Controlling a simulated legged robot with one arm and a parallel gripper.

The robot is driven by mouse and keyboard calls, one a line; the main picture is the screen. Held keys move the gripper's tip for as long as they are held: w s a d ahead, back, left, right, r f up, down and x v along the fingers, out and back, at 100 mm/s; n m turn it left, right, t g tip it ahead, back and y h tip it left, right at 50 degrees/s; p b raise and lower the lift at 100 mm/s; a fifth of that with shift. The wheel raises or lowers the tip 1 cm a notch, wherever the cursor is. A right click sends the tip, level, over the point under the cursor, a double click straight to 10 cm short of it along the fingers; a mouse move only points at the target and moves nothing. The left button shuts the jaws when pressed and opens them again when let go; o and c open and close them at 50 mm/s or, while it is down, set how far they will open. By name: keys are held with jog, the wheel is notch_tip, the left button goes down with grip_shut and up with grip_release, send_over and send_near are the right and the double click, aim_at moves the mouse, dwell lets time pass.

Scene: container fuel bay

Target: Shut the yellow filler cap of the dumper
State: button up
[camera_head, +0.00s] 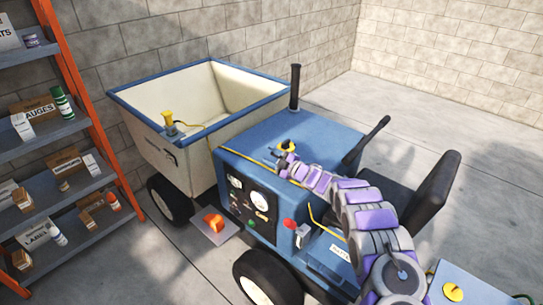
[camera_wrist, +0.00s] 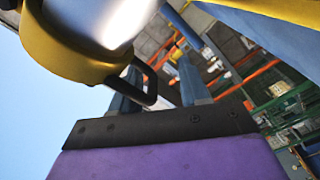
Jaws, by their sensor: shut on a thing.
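The yellow filler cap (camera_head: 288,145) sits on top of the dumper's blue bonnet (camera_head: 263,137), towards the rear edge above the dials. In the wrist view, a yellow ring with a bright pale face (camera_wrist: 75,50) fills the upper left, with a black loop handle (camera_wrist: 151,86) beside it. My gripper (camera_head: 284,158) is at the cap, and its two blue-grey fingers (camera_wrist: 158,70) are closed on the black loop. The fingers partly hide the loop. The cap looks tilted, but I cannot tell how far it stands open.
The cream skip (camera_head: 150,137) stands behind the bonnet, with another yellow fitting (camera_head: 168,117) at its corner. A black exhaust pipe (camera_head: 295,86), a lever (camera_head: 367,143) and a black seat (camera_head: 433,192) rise near my arm. An orange-framed shelf (camera_head: 72,72) stands at left.

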jog(key=shift+w+d+f, duration=0.15)
jog(key=shift+d+f, duration=0.05)
jog(key=shift+d, duration=0.2)
jog(key=shift+d, duration=0.1)
jog(key=shift+s+d, duration=0.2)
jog(key=shift+d, duration=0.05)
jog(key=p+v, duration=0.1)
jog(key=v, duration=0.6)
jog(key=p+v, duration=0.2)
jog(key=v, duration=0.6)
jog(key=shift+s+r, duration=0.15)
jog(key=shift+r, duration=0.05)
jog(key=shift+s+d, duration=0.25)
jog(key=shift+s, duration=0.25)
jog(key=shift+w+d, duration=0.15)
jog(key=shift+d, duration=0.1)
